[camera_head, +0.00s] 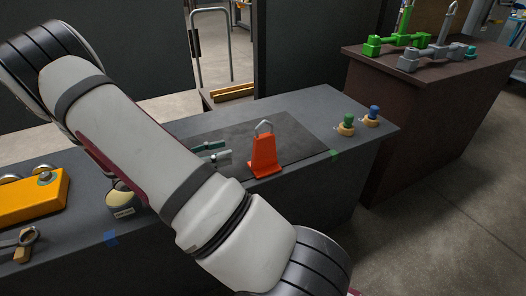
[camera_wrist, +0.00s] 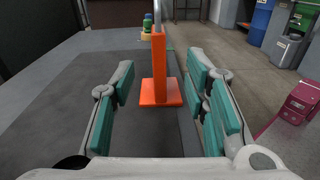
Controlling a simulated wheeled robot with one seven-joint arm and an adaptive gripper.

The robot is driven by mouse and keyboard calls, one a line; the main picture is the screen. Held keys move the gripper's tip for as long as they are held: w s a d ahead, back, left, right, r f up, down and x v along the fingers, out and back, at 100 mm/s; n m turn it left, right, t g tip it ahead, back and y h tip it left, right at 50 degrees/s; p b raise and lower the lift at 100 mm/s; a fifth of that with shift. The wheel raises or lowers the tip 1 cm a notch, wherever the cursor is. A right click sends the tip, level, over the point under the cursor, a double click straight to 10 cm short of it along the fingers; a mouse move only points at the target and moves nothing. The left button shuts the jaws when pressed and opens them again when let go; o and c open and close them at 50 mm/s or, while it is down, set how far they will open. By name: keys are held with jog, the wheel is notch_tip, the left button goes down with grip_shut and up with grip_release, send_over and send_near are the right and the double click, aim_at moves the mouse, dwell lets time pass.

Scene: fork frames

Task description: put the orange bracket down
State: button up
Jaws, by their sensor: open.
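The orange bracket (camera_head: 263,156) stands upright near the front edge of the dark mat (camera_head: 305,143) on the grey workbench. Its base looks to rest flat on the mat, and a metal hook rises from its top. In the wrist view the bracket (camera_wrist: 159,78) stands between and slightly beyond the teal-padded fingers of my gripper (camera_wrist: 162,77). The fingers are wide apart, with a gap on each side of the bracket. In the head view my gripper (camera_head: 214,153) shows just left of the bracket, partly hidden by my arm.
Green and blue knobs on tan bases (camera_head: 346,124) stand near the bench's right end. A yellow block (camera_head: 32,198) and a small round container (camera_head: 122,199) are at the left. A brown cabinet (camera_head: 430,115) at right holds green and grey fixtures. The mat behind the bracket is clear.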

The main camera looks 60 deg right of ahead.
aim_at(264, 140)
jog(key=shift+n+h, duration=0.3)
jog(key=x, duration=0.4)
jog(key=b+x, duration=0.1)
jog(key=x, duration=0.3)
jog(key=f+b+x, duration=0.1)
jog(key=x, duration=0.3)
jog(key=shift+s+d, duration=0.2)
jog(key=shift+s, duration=0.1)
jog(key=shift+s+d+r, duration=0.1)
jog(key=shift+s+d, duration=0.2)
jog(key=shift+d, duration=0.35)
jog(key=shift+c, duration=0.3)
grip_shut()
